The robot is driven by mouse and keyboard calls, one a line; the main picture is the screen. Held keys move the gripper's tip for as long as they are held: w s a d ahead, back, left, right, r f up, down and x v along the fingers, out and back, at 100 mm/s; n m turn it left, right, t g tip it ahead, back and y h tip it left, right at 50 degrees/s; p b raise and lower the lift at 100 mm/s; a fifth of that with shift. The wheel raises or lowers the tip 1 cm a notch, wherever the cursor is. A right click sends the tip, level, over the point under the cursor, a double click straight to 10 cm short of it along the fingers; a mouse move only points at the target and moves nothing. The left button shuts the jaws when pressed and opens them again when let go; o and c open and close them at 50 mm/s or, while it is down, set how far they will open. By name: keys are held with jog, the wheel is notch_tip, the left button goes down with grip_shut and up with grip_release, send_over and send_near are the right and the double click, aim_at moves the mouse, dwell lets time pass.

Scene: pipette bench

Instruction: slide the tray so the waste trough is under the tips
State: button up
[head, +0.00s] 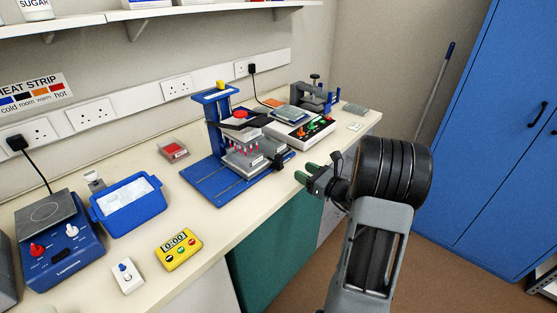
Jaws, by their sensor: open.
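A blue pipetting stand (212,118) is in the middle of the bench, with a red knob (240,114) on its head. A row of small red tips (258,151) shows under the head. A grey tray (246,166) sits below the tips on the blue base (212,182), with a dark block (283,158) at its right end. I cannot make out which part is the waste trough. My gripper (306,172) has green fingertips and is open and empty. It is to the right of the tray, apart from it, by the bench's front edge.
A blue tub (127,222), a yellow timer (178,250), a white switch box (127,277) and a blue hotplate (60,255) are to the left. A small red-topped box (173,150) is behind. A control box (300,132) stands close beyond the stand.

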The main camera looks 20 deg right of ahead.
aim_at(282, 160)
jog(key=p+x, duration=0.1)
jog(key=x, duration=1)
jog(key=shift+w+a, duration=0.2)
jog(key=shift+a, duration=0.05)
jog(key=shift+c, duration=0.4)
grip_shut()
